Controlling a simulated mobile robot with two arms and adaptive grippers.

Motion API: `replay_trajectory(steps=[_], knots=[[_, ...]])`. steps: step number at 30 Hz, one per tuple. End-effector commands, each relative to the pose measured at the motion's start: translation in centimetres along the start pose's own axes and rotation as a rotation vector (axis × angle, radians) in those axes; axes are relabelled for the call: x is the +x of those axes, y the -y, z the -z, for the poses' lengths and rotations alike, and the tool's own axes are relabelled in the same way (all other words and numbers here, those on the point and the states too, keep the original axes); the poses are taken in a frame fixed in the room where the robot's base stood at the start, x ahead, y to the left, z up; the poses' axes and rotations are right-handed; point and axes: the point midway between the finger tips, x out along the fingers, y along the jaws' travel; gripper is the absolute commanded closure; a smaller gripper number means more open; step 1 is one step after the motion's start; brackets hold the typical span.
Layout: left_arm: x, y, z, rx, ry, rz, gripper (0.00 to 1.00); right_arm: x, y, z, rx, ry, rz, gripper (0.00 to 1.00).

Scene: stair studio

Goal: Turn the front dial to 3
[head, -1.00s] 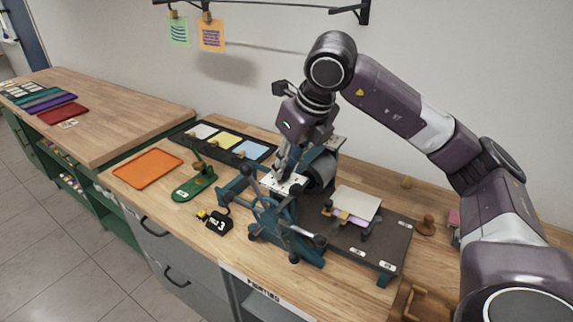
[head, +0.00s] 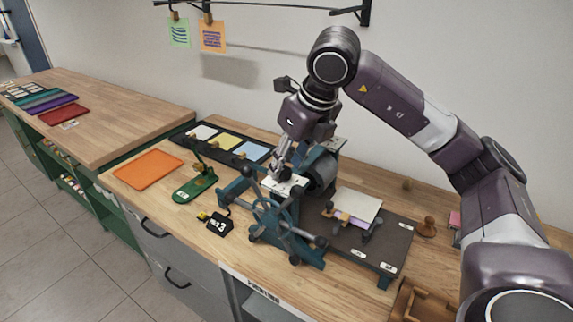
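A blue-green press with a spoked hand wheel (head: 272,217) and a dark roller (head: 322,172) stands on the wooden bench. A white plate (head: 298,184) with small dark marks lies on top of it. My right gripper (head: 281,172) points down at this plate, with its fingertips at a small dark knob there. The fingers largely cover the knob, so its setting cannot be read. Whether the fingers are closed on it is too small to tell. A small black sign (head: 219,224) with a white 3 stands in front of the press. My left gripper is not in view.
The press bed (head: 380,245) reaches right, with a paper sheet (head: 358,205) on it. A green stand (head: 195,188), an orange tray (head: 147,169) and a black tray of coloured pads (head: 222,141) are to the left. A wooden stamp (head: 427,227) is at right.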

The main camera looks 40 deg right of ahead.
Motion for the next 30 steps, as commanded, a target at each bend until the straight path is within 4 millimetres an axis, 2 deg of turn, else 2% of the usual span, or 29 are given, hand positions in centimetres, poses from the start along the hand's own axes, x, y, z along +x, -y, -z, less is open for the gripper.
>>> replay_trajectory(steps=[12,21,30], knots=[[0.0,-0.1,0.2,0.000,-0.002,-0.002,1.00,-9.2,0.0,-0.1,-0.002,0.006,0.000,0.62],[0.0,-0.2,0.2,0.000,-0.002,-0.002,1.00,-10.8,0.0,-0.1,0.001,0.002,0.001,0.62],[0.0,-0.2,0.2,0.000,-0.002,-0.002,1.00,-11.0,0.0,0.0,0.000,0.001,-0.001,0.62]])
